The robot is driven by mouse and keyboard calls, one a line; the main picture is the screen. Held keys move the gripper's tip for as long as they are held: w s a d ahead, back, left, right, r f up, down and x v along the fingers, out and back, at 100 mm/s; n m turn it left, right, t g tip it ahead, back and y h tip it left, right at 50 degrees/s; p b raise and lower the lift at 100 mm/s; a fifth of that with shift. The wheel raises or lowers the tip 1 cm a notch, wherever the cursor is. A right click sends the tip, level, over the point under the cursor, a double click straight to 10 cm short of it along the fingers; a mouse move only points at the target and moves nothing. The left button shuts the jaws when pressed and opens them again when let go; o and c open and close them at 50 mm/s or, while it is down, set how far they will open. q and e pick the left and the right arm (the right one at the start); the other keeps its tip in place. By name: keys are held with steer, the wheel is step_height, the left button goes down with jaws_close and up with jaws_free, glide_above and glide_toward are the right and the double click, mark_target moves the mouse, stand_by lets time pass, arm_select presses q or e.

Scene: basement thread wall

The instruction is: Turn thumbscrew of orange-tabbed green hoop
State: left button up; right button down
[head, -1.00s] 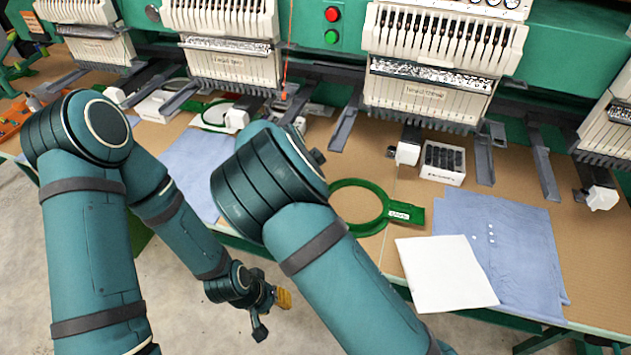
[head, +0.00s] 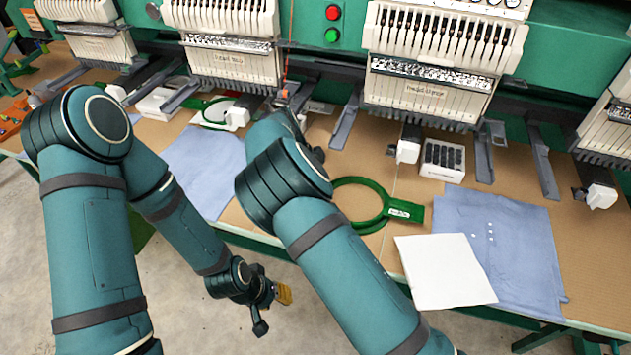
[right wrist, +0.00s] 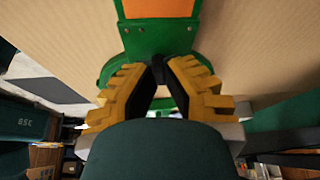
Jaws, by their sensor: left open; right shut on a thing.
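The orange-tabbed green hoop shows in the right wrist view, with its orange tab (right wrist: 158,8) at the top edge and its green bracket (right wrist: 150,40) just below. My right gripper (right wrist: 160,72) is shut at that bracket, its yellow fingers converging with dark tips. The thumbscrew is hidden between the tips, which appear closed on it. In the head view my right arm hides this gripper and the orange-tabbed hoop. My left gripper (head: 277,297) is open and empty, hanging low in front of the table edge.
A green hoop with a white label (head: 403,210) lies on the table right of my right arm. A white cloth (head: 445,272) and blue shirt (head: 510,245) lie further right. A black-and-white box (head: 442,160) stands behind. Embroidery machine heads (head: 430,90) line the back.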

stand_by(0.4)
steer(key=c, duration=1)
jaws_free()
steer(key=v, duration=1.2)
steer(key=shift+w+d, duration=0.1)
